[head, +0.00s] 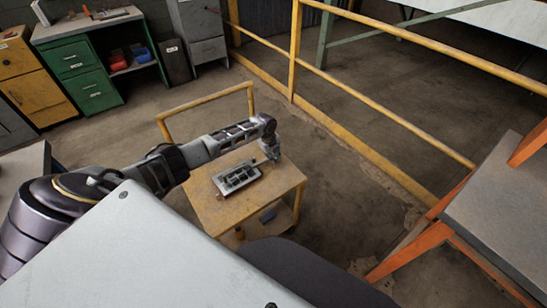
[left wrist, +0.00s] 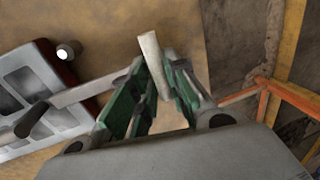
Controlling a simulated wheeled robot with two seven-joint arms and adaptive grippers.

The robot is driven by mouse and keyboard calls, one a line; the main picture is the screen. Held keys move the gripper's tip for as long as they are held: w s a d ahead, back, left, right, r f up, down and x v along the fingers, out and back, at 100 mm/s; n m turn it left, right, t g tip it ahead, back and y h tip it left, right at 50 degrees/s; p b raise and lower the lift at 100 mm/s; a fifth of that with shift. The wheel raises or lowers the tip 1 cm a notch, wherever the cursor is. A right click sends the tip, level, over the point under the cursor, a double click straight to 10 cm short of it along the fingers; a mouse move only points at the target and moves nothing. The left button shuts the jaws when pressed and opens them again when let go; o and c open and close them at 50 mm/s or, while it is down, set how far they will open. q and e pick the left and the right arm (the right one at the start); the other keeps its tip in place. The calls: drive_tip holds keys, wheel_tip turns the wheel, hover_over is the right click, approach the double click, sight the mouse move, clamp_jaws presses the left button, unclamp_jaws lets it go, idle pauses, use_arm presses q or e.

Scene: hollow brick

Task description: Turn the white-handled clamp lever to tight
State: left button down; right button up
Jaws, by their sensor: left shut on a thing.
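The grey clamp fixture with rectangular openings (head: 237,177) lies on the wooden top of a small yellow cart. It also shows at the left of the left wrist view (left wrist: 40,85). A grey lever bar (left wrist: 85,92) runs from a dark pivot on the fixture toward my left gripper. The lever's white handle (left wrist: 151,62) stands between the green fingers. My left gripper (head: 272,157), also in the left wrist view (left wrist: 163,80), is shut on this handle beside the fixture's right end. The handle is hidden in the head view. My right gripper is not in view.
The cart top (head: 218,212) is otherwise mostly bare, with a yellow push rail (head: 205,98) at its far side. A yellow railing (head: 365,84) stands behind. A table with orange legs (head: 505,215) is at the right. Green drawers (head: 82,78) stand at the back left.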

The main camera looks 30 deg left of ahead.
use_arm(q)
drive_tip(key=shift+w+a+r, duration=0.1)
drive_tip(key=shift+w+r, duration=0.3)
drive_tip(key=c, duration=1.6)
unclamp_jaws()
drive_tip(key=shift+c, duration=0.2)
drive_tip(key=shift+o, duration=0.7)
drive_tip(key=shift+f, duration=0.1)
drive_tip(key=shift+s+f, duration=0.15)
wheel_tip(320, 180, up, 12)
drive_tip(key=s, duration=0.2)
drive_tip(key=shift+a, duration=0.35)
drive_tip(key=shift+s+f, duration=0.1)
drive_tip(key=shift+f, duration=0.1)
